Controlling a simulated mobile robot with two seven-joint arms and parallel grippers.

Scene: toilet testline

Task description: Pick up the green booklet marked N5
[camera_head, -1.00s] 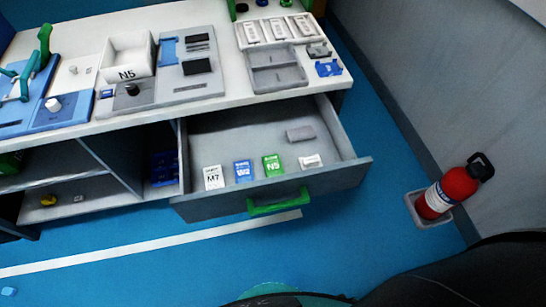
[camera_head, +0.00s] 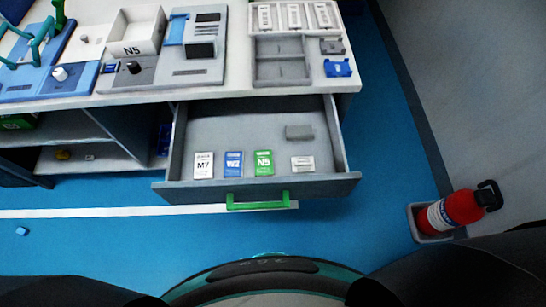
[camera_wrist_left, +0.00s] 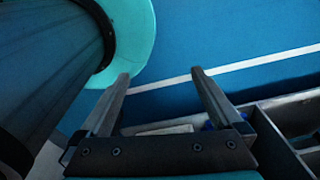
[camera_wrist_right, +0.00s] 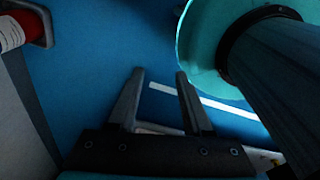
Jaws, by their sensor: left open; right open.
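The green booklet marked N5 (camera_head: 264,163) lies in the open drawer (camera_head: 250,130), near its front wall, in the head view. A blue booklet marked W2 (camera_head: 233,164) is just left of it and a white one marked M7 (camera_head: 203,165) further left. My left gripper (camera_wrist_left: 160,82) is open and empty in the left wrist view, with blue floor between its fingers. My right gripper (camera_wrist_right: 160,78) is open and empty in the right wrist view, also over blue floor. Neither gripper shows in the head view.
The drawer has a green handle (camera_head: 258,201). A small white item (camera_head: 302,163) and a grey block (camera_head: 299,132) also lie in it. Trays and devices fill the worktop above. A red fire extinguisher (camera_head: 452,211) stands at right.

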